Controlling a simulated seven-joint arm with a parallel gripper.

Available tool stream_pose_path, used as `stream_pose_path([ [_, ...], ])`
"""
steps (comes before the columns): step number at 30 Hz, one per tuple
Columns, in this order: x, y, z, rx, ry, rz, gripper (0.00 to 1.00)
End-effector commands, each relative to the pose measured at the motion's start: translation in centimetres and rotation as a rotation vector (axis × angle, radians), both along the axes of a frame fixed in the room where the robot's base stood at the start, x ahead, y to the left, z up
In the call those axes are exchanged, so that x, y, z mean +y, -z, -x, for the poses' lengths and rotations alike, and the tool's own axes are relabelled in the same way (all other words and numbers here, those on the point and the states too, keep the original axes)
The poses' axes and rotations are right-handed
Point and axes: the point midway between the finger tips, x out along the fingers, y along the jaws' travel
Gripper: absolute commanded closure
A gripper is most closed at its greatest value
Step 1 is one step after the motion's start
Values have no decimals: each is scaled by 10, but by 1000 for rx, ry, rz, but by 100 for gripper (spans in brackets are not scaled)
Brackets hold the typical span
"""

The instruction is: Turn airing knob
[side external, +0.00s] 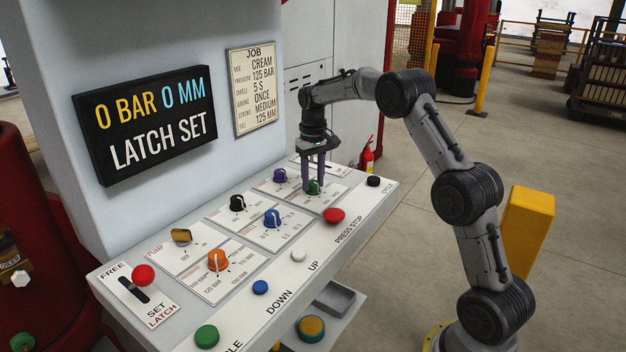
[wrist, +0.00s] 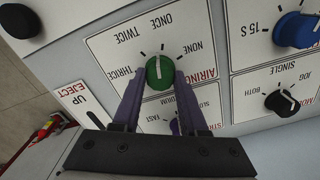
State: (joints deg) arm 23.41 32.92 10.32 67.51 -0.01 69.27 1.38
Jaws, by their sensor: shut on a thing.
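The green airing knob (side external: 314,187) sits on its white panel toward the far end of the sloped console. In the wrist view the green knob (wrist: 160,68) shows a white pointer line. The line points up in the picture, roughly toward ONCE; the exact setting is hard to tell. NONE, ONCE, TWICE and THRICE are printed around it. My gripper (side external: 313,189) points down at the knob. In the wrist view its purple fingers (wrist: 160,80) stand on either side of the knob, shut on it. The job card (side external: 258,88) lists airing as ONCE.
A red press-stop button (side external: 334,215) and a black button (side external: 373,181) are near. The display (side external: 150,122) reads 0 BAR, 0 MM, LATCH SET.

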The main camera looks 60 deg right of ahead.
Motion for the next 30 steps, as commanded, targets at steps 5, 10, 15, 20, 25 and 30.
stream_pose_path([
  [5,0,-1,0,-1,110,0,100],
  [10,0,-1,0,-2,181,1,100],
  [15,0,-1,0,-2,217,1,100],
  [20,0,-1,0,-2,229,1,100],
  [25,0,-1,0,-2,229,1,100],
  [30,0,-1,0,-2,229,1,52],
])
